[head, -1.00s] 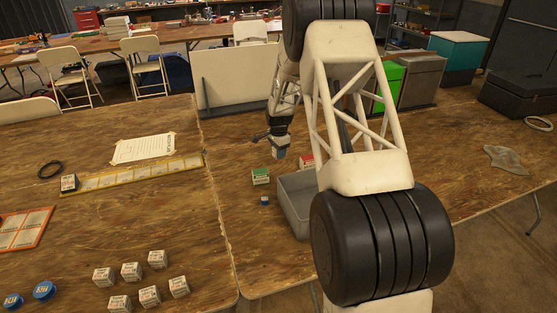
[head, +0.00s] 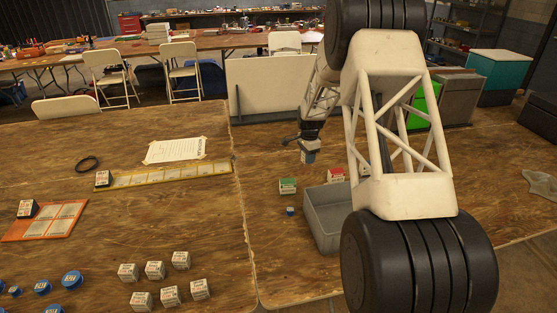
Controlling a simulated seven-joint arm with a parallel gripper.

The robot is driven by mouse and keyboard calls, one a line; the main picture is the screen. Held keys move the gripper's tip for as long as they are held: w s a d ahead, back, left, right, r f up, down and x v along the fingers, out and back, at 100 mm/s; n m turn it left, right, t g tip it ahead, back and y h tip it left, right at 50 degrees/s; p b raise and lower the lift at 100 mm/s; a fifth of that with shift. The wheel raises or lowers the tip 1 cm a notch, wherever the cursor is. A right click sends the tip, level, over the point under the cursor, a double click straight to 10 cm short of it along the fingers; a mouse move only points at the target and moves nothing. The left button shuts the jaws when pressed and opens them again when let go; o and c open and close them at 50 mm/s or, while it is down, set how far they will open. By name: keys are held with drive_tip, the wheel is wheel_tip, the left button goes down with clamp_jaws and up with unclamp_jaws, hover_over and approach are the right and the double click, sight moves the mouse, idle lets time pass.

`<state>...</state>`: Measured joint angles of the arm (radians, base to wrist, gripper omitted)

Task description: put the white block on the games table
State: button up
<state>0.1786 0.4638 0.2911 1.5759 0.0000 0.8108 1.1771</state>
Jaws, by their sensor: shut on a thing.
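My gripper (head: 307,150) hangs over the far part of the right-hand table, beyond the grey bin. It is shut on a small block (head: 308,158) with a pale upper part and a bluish lower part; at this size I cannot tell if it is the white block. The left-hand table (head: 120,225) seems to be the games table: it bears a yellow strip (head: 160,175), an orange card (head: 50,220), a paper sheet (head: 175,150) and blue round pieces (head: 72,279). Several white printed blocks (head: 155,270) stand in two rows near its front.
A grey open bin (head: 321,220) stands on the right-hand table, partly behind my arm. A green block (head: 288,185), a small blue piece (head: 290,211) and a red block (head: 336,174) are near it. A pale upright panel (head: 268,90) stands behind. The left-hand table's middle is clear.

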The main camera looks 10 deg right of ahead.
drive_tip(key=shift+a, duration=0.1)
drive_tip(key=s+a+n, duration=0.2)
drive_tip(key=s+a, duration=0.2)
drive_tip(key=a, duration=0.9)
drive_tip(key=s+a+n, duration=0.3)
drive_tip(key=s+a, duration=0.1)
drive_tip(key=a, duration=1)
drive_tip(key=s+a+n, duration=0.2)
drive_tip(key=s+a, duration=0.1)
drive_tip(key=a, duration=1)
drive_tip(key=n, duration=0.9)
hover_over(120, 304)
drive_tip(key=shift+r, duration=0.15)
drive_tip(key=shift+f, duration=3.15)
